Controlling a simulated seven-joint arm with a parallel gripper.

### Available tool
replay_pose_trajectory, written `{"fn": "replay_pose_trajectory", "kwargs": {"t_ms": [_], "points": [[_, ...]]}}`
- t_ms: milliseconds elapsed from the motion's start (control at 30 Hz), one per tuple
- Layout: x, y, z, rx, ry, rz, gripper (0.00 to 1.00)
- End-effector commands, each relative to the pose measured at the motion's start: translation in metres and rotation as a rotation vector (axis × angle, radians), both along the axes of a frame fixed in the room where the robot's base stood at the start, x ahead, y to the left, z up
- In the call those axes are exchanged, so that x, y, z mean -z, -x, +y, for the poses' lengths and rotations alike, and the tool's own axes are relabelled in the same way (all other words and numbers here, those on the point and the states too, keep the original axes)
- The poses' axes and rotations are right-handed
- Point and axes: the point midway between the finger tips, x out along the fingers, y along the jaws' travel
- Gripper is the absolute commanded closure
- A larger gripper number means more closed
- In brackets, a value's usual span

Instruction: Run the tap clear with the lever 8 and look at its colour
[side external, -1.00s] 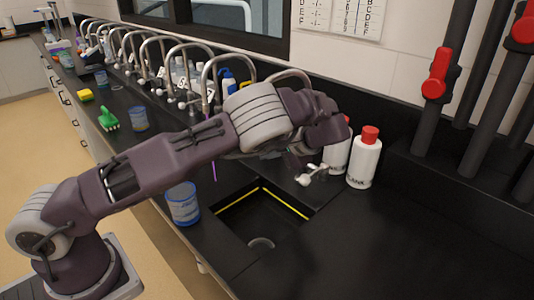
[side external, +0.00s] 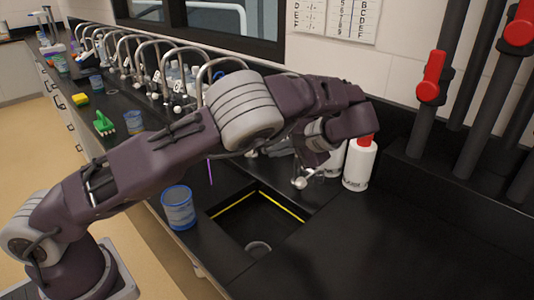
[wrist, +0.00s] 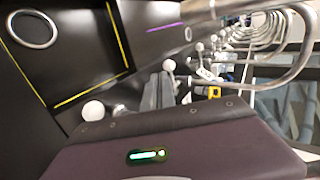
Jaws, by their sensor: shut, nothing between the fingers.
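In the side view a white-knobbed tap lever (side external: 300,183) stands behind the near sink, under my wrist. No number is readable on it. The wrist view shows one white knob (wrist: 93,110) beside the sink and another white knob (wrist: 168,65) farther along. My gripper (wrist: 160,92) is shut and empty, its grey fingers between these two knobs; contact with either cannot be told. The sink (side external: 230,214) is dark with yellow edge lines and a round drain, also in the wrist view (wrist: 33,30). No running water shows. My arm hides the near spout in the side view.
A blue-banded cup (side external: 178,208) stands left of the sink. White bottles with red caps (side external: 360,165) stand close to the right of my wrist. A row of curved spouts (side external: 160,45) runs into the distance. The counter right of the sink is clear.

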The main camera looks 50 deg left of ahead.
Motion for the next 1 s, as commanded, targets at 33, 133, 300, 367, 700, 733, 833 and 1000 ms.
{"fn": "replay_pose_trajectory", "kwargs": {"t_ms": [33, 133, 300, 367, 700, 733, 833, 1000], "points": [[0.002, 0.002, -0.004, 0.022, -0.03, 0.005, 1.0], [0.006, 0.002, -0.009, 0.1, -0.123, 0.004, 1.0], [0.011, -0.001, -0.002, 0.137, -0.163, -0.004, 1.0], [0.016, -0.001, 0.007, 0.135, -0.163, -0.002, 1.0], [0.046, -0.007, 0.064, 0.136, -0.161, -0.001, 1.0], [0.048, -0.007, 0.068, 0.136, -0.161, -0.001, 1.0], [0.051, -0.008, 0.075, 0.137, -0.16, -0.004, 1.0], [0.053, -0.008, 0.078, 0.137, -0.16, -0.004, 1.0]]}}
